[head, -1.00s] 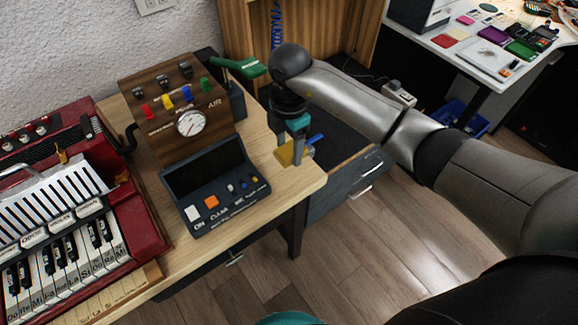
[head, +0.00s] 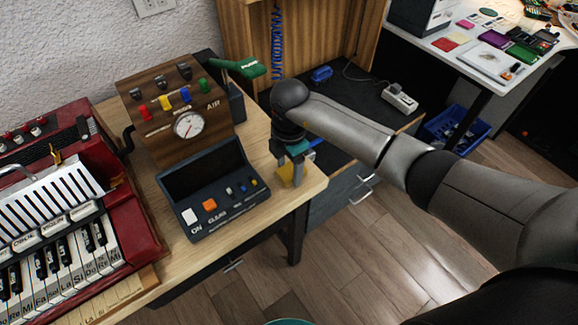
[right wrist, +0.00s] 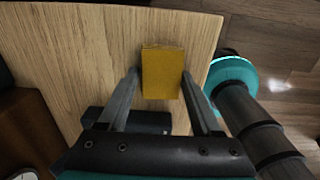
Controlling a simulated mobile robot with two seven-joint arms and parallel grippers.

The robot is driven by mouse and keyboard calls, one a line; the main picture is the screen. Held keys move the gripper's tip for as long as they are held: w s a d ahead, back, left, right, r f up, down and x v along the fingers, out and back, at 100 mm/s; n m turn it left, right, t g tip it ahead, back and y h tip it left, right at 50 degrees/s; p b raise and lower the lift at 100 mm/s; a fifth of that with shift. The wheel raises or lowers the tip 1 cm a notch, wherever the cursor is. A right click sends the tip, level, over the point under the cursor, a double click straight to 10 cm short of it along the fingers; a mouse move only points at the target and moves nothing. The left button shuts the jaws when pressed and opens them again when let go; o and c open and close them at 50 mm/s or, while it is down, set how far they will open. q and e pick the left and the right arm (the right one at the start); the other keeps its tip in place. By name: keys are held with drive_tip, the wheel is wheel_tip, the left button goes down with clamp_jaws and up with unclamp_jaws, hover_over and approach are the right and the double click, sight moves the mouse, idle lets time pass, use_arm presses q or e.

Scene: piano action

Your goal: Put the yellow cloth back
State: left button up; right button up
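The yellow cloth (head: 285,174), a small folded rectangle, is at the front right corner of the light wooden table (head: 312,182). In the right wrist view the cloth (right wrist: 162,73) lies between the two fingers of my right gripper (right wrist: 161,75), one against each side edge. In the head view my right gripper (head: 291,170) points down over that corner, its fingers at the cloth and partly covering it. Whether the cloth's underside rests on the wood cannot be told. My left gripper is not in view.
A dark control box (head: 212,195) with buttons stands left of the cloth, below a wooden gauge panel (head: 180,125). A red accordion (head: 75,220) is further left. A green-handled tool (head: 240,68) is behind. The table corner drops to the floor.

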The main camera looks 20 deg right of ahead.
sight(289, 171)
drive_tip(key=o, duration=0.4)
drive_tip(key=shift+r, duration=0.15)
wheel_tip(289, 171, up, 12)
drive_tip(key=p, duration=0.3)
drive_tip(key=shift+s, duration=0.1)
idle(0.4)
